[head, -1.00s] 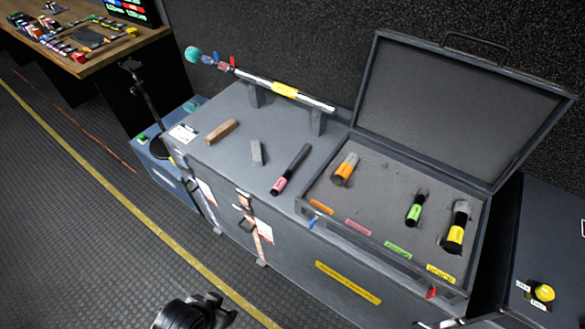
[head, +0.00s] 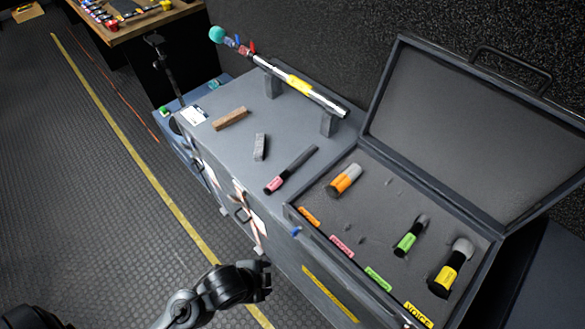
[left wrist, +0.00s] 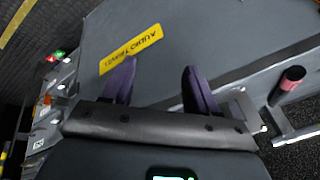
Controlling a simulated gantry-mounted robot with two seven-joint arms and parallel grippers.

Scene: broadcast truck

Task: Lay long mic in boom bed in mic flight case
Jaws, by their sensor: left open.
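The long mic (head: 291,170), a slim black stick with a pink band, lies on the grey case top left of the open mic flight case (head: 297,222). Its pink-banded end also shows at the right of the left wrist view (left wrist: 291,80). In the flight case, the grey bed beside the pink label (head: 341,246) holds no mic; small dark marks show there. The label's writing is too small to read. My left gripper (head: 266,281) is low in front of the cases, apart from the mic; its fingers (left wrist: 160,88) are open and empty. My right gripper is out of view.
Orange (head: 344,180), green (head: 411,236) and yellow (head: 451,268) banded mics sit in the flight case; its lid (head: 470,130) stands open. A pole (head: 298,84) rests on two blocks behind. A brown block (head: 230,118) and grey block (head: 260,147) lie left of the long mic.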

